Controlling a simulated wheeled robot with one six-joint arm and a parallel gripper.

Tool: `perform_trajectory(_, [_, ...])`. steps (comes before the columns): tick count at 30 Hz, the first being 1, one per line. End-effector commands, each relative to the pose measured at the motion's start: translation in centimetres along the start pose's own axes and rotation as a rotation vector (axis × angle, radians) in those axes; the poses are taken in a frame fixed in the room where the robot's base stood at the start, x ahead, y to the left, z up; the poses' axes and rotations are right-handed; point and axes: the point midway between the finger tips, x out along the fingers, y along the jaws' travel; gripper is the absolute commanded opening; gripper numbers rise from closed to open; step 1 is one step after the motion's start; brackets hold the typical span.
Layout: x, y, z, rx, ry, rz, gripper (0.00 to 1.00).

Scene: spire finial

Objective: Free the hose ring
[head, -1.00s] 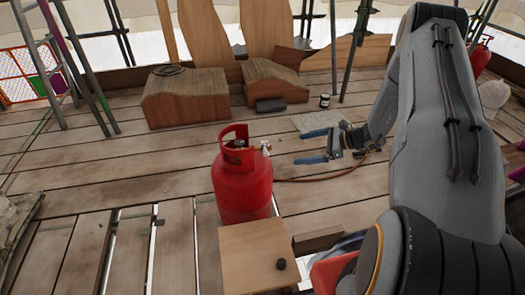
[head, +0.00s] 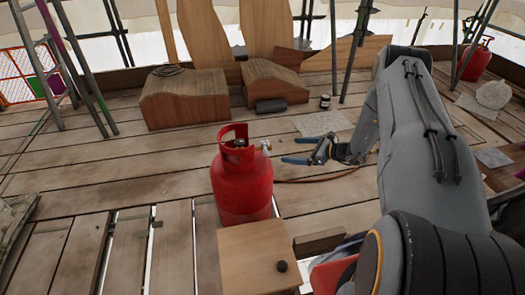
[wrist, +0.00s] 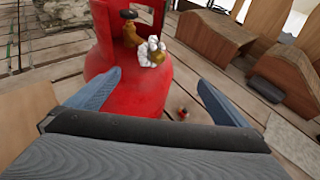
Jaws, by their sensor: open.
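A red gas cylinder (head: 242,188) stands upright on the planks, with a collar around its top. Its brass valve (wrist: 133,35) with a dark knob shows in the wrist view, beside a whitish lumpy piece (wrist: 152,46) and a brass fitting (wrist: 151,58). A reddish-brown hose (head: 308,180) runs right from behind the cylinder along the floor. I cannot clearly make out the hose ring. My gripper (head: 288,150) is open and empty, just right of the cylinder's top, its blue fingers pointing at the valve side. In the wrist view my gripper (wrist: 158,78) faces the cylinder, apart from the valve.
A wooden box (head: 252,258) stands in front of the cylinder. Two carved wooden blocks (head: 186,98) (head: 274,82), a dark roll (head: 271,105) and a small jar (head: 324,101) lie behind. Scaffold poles (head: 358,45) rise at the back. Planks left of the cylinder are mostly clear.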

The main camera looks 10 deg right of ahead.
Motion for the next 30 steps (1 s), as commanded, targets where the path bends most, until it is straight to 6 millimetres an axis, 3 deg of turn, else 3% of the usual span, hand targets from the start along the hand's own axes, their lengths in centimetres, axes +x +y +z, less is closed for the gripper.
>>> perform_trajectory(5, [0.9, 0.0, 0.0, 0.000, 0.000, 0.000, 1.00])
perform_trajectory(23, [0.8, 0.0, 0.0, 0.000, 0.000, 0.000, 1.00])
perform_trajectory(30, [-2.1, 0.0, 0.2, 0.001, -0.001, -0.002, 1.00])
